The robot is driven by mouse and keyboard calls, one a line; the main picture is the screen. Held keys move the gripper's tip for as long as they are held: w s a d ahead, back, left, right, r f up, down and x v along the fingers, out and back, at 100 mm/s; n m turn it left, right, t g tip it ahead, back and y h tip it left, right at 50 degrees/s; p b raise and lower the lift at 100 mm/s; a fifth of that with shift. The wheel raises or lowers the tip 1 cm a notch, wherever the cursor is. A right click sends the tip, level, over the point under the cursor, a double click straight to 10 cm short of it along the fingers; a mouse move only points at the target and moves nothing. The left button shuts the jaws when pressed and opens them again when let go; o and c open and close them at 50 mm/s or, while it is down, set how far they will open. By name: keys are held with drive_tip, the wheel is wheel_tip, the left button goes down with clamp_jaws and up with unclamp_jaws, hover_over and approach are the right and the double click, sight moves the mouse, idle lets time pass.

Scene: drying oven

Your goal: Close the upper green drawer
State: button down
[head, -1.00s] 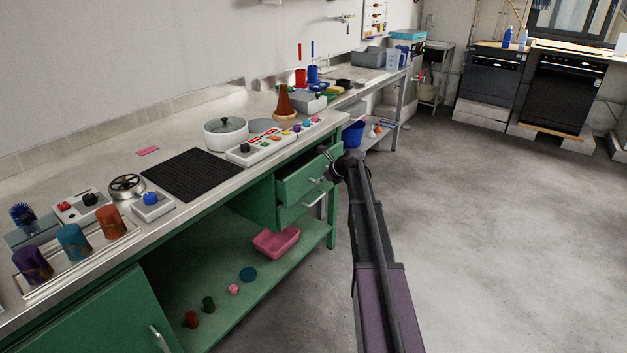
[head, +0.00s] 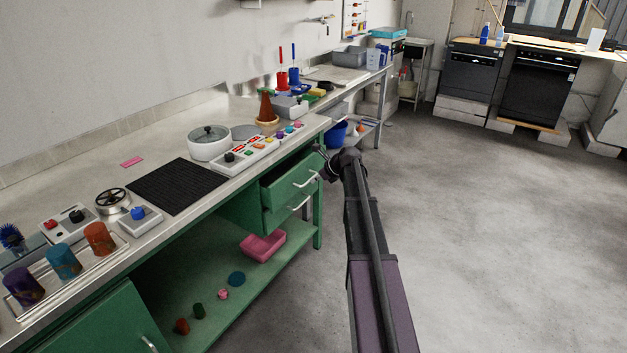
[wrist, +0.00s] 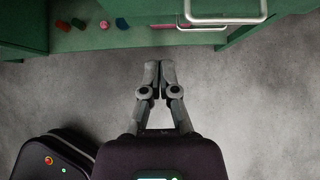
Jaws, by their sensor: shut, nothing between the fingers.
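The upper green drawer (head: 284,187) stands pulled out beneath the right part of the worktop in the head view, with a dark gap above its front. Its silver bar handle (head: 306,179) is on the front, and the wrist view also shows a handle (wrist: 225,20) at the top. A lower drawer (head: 284,215) with its own handle is under it. My gripper (head: 325,166) is just right of the upper drawer's front. In the wrist view my gripper (wrist: 160,65) has its fingers together and empty, apart from the handle, over the floor.
The worktop (head: 150,150) carries a white pot, a button panel and several cups. A lower shelf (head: 215,280) holds a pink bin (head: 262,246) and small items. The grey floor (head: 470,230) to the right is clear.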

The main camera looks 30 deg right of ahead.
drive_tip(key=s+a+f+n+g+h, duration=0.1)
drive_tip(key=s+a+f+n+g, duration=0.1)
drive_tip(key=s+a+n, duration=0.6)
drive_tip(key=s+a+f+n+g, duration=0.2)
drive_tip(key=s+a+n, duration=0.4)
drive_tip(key=a, duration=0.4)
drive_tip(key=s+a+n+g+h, duration=0.1)
drive_tip(key=s+a+n, duration=0.2)
drive_tip(key=s+n, duration=0.2)
drive_tip(key=s+a+f+n+g+h, duration=0.1)
drive_tip(key=s+a+n, duration=0.2)
drive_tip(key=s+n, duration=0.2)
drive_tip(key=s+a+n+g+h, duration=0.1)
drive_tip(key=s+a+n, duration=0.3)
drive_tip(key=s, duration=0.5)
drive_tip(key=shift+s+f+n+g+h, duration=0.2)
drive_tip(key=shift+s+n+g+h, duration=0.15)
drive_tip(key=shift+n, duration=0.45)
drive_tip(key=shift+w, duration=0.15)
